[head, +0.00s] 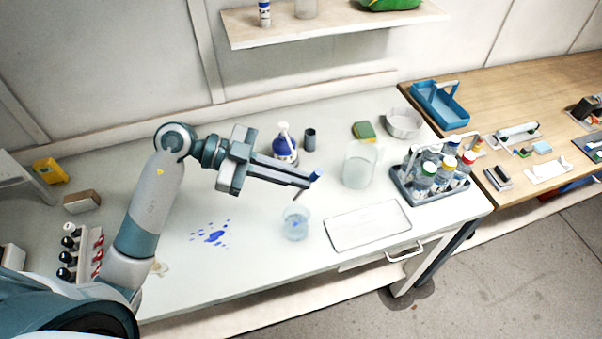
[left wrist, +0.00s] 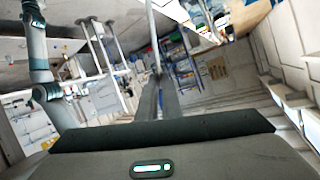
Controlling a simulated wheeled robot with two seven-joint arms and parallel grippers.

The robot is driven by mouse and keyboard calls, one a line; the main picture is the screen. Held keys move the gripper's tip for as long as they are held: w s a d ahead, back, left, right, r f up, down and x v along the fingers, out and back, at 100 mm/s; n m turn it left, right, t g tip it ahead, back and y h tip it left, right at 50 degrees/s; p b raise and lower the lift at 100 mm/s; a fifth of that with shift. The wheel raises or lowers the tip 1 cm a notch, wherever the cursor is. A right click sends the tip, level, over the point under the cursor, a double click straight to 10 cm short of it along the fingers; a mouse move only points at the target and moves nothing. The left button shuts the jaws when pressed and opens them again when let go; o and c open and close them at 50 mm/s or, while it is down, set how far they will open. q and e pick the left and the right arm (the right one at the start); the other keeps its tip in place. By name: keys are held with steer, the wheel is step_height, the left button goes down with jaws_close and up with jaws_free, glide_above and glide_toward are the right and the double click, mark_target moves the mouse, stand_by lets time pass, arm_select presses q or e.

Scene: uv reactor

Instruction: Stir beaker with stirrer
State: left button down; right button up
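My right gripper is not in view.
A white tray (head: 340,234) lies right of the beaker. Behind stand a clear pitcher (head: 358,166), a blue-labelled bottle (head: 285,150) and a dark cup (head: 309,139). A bottle carrier (head: 408,190) stands at the right. Blue spill spots (head: 214,236) mark the table at left.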

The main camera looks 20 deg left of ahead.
arm_select(q)
steer(key=shift+f, duration=0.15)
stand_by(0.3)
step_height(320, 180, down, 14)
steer(key=b, duration=0.9)
steer(key=shift+r, duration=0.2)
stand_by(0.9)
steer(key=shift+s+a, duration=0.1)
steer(key=shift+a, duration=0.05)
stand_by(0.4)
